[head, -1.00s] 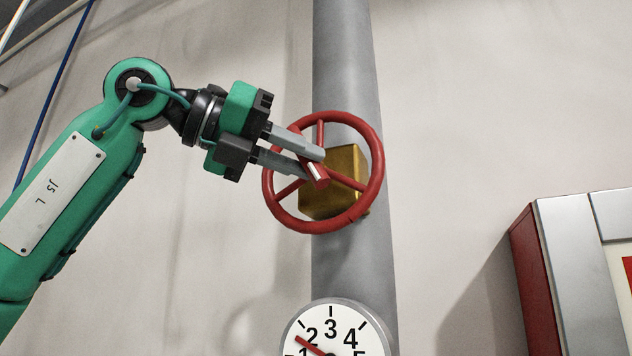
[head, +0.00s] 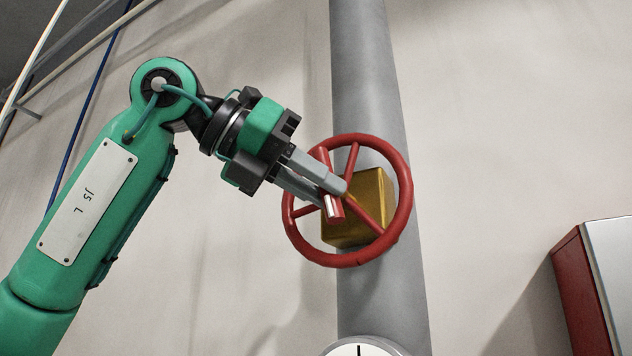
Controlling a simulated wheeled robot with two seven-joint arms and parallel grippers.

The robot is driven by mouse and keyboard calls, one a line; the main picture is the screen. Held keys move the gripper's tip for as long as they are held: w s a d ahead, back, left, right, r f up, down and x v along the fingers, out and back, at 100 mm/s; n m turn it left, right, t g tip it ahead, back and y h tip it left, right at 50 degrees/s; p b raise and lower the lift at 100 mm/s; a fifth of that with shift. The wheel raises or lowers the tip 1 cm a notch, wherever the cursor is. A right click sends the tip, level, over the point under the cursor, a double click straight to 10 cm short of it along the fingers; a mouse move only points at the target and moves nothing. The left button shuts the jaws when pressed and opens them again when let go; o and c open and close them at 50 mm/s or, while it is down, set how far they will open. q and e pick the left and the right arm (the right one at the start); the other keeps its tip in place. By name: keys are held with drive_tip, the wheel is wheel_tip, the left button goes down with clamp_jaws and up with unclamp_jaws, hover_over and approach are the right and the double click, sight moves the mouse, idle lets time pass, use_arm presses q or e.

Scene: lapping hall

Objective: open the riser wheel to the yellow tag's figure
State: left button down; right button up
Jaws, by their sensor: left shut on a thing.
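The red riser wheel (head: 405,205) is in the middle of the head view, in front of a brass-coloured block (head: 372,188) on a grey vertical pipe (head: 372,75). My left gripper (head: 337,192) comes in from the left and is shut on a red bar at the wheel's middle, which has a pale stripe near its lower end. The fingers hide part of the wheel's hub and spokes. Only the top rim of the white dial (head: 362,349) shows at the bottom edge; its needle and figures are out of view. No yellow tag is in view. My right gripper is not in view.
A red and silver cabinet (head: 612,275) stands out from the wall at the lower right. The wall is bare between it and the pipe. A thin blue pipe (head: 88,105) and pale pipes run along the wall at the upper left.

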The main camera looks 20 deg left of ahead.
use_arm(q)
drive_tip(key=c, duration=1.3)
unclamp_jaws()
drive_tip(key=shift+w, duration=0.1)
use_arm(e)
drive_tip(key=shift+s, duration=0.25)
use_arm(q)
drive_tip(key=b+v, duration=0.3)
drive_tip(key=v, duration=1)
drive_tip(key=shift+s+a+b, duration=0.25)
drive_tip(key=shift+b, duration=0.05)
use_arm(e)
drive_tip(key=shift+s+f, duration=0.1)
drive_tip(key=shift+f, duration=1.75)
use_arm(q)
drive_tip(key=shift+r, duration=0.15)
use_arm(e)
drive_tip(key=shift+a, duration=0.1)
